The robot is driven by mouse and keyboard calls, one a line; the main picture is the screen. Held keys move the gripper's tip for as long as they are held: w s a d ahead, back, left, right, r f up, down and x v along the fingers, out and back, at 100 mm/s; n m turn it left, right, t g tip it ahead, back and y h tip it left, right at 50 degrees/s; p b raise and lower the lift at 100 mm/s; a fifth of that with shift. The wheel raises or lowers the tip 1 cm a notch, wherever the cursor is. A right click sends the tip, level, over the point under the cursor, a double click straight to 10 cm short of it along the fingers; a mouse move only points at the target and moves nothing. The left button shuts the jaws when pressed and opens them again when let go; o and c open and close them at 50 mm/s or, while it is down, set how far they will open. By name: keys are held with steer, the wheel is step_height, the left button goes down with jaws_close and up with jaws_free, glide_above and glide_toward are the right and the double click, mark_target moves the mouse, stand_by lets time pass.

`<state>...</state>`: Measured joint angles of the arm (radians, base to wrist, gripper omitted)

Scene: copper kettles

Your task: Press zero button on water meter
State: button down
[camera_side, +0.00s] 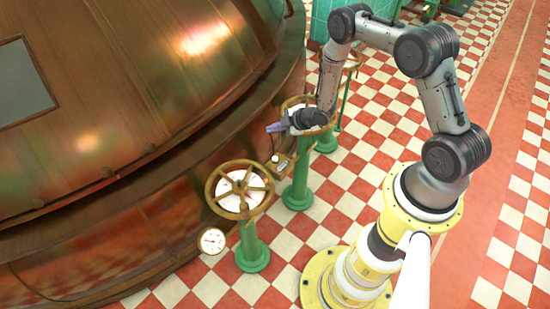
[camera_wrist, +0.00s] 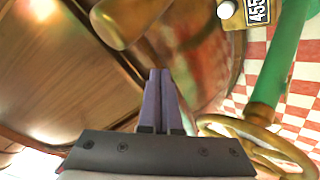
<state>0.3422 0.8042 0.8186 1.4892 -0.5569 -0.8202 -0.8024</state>
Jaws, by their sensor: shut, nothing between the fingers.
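The water meter (camera_side: 281,162) is a small brass box beside the front handwheel, next to the copper kettle in the side view. In the wrist view the meter (camera_wrist: 237,20) is cut off by the top edge. Its black number plate (camera_wrist: 258,11) reads about 455, and a round white button (camera_wrist: 226,10) sits left of the plate. My gripper (camera_side: 273,128) is shut and empty, above and apart from the meter in the side view. Its purple fingers (camera_wrist: 160,73) lie together in the wrist view, pointing at the kettle wall and below-left of the button.
The copper kettle (camera_side: 140,90) fills the left. The front brass handwheel (camera_side: 240,167) stands on a green post (camera_side: 250,243), with a white gauge (camera_side: 212,240) near it. Another handwheel (camera_side: 298,103) is close by my gripper. A rounded brass piece (camera_wrist: 122,22) is at upper left.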

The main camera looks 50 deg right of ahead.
mark_target(275, 159)
steer(key=shift+s+d+f, duration=0.2)
steer(key=shift+s+f, duration=0.85)
steer(key=shift+f, duration=0.2)
steer(key=shift+f, duration=0.1)
steer(key=shift+f, duration=4.3)
steer(key=shift+f, duration=0.1)
steer(key=shift+f, duration=0.3)
